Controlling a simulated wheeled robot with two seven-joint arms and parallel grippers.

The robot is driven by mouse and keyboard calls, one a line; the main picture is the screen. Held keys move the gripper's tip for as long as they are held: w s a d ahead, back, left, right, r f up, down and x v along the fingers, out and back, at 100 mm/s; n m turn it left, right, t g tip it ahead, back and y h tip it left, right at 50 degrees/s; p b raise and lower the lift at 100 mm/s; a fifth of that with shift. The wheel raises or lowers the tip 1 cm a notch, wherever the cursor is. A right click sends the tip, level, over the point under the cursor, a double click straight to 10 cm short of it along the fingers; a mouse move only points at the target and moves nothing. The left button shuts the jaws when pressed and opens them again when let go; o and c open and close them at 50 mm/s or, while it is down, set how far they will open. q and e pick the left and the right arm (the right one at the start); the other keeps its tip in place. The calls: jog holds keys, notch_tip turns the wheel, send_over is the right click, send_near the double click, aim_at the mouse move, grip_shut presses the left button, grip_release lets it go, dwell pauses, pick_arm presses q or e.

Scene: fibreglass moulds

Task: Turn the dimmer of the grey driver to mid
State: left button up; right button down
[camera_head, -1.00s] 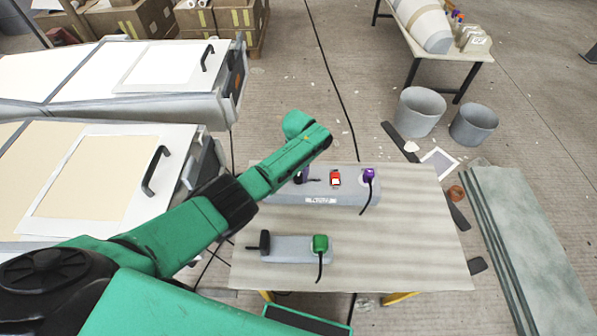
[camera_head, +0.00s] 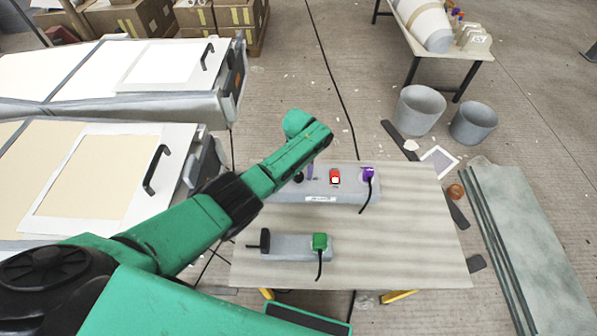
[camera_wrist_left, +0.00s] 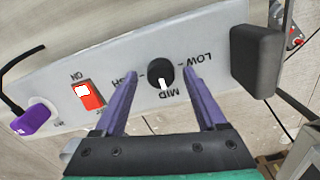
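The grey driver (camera_head: 345,197) lies at the back of the table, with a red rocker switch (camera_head: 335,176) and a purple plug (camera_head: 367,174). In the left wrist view, its black dimmer knob (camera_wrist_left: 160,72) has a white pointer mark turned toward the printed MID, between LOW and the partly covered HIGH label. My left gripper (camera_wrist_left: 160,74) has its purple fingers apart, one on each side of the knob, with visible gaps. In the head view my green left arm hides most of that gripper; one purple finger (camera_head: 310,171) shows. My right gripper is out of view.
A smaller grey unit with a green plug (camera_head: 320,241) sits in front on the table (camera_head: 410,230). A black block (camera_wrist_left: 257,60) stands at the driver's LOW end. Grey buckets (camera_head: 419,110) stand on the floor behind. The table's right side is clear.

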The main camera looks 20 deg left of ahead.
aim_at(299, 174)
pick_arm(q)
notch_tip(299, 174, up, 7)
jog(key=shift+f+p, duration=0.2)
jog(key=shift+p, duration=0.75)
notch_tip(299, 174, up, 8)
jog(key=shift+b, duration=0.3)
jog(key=shift+s, duration=0.1)
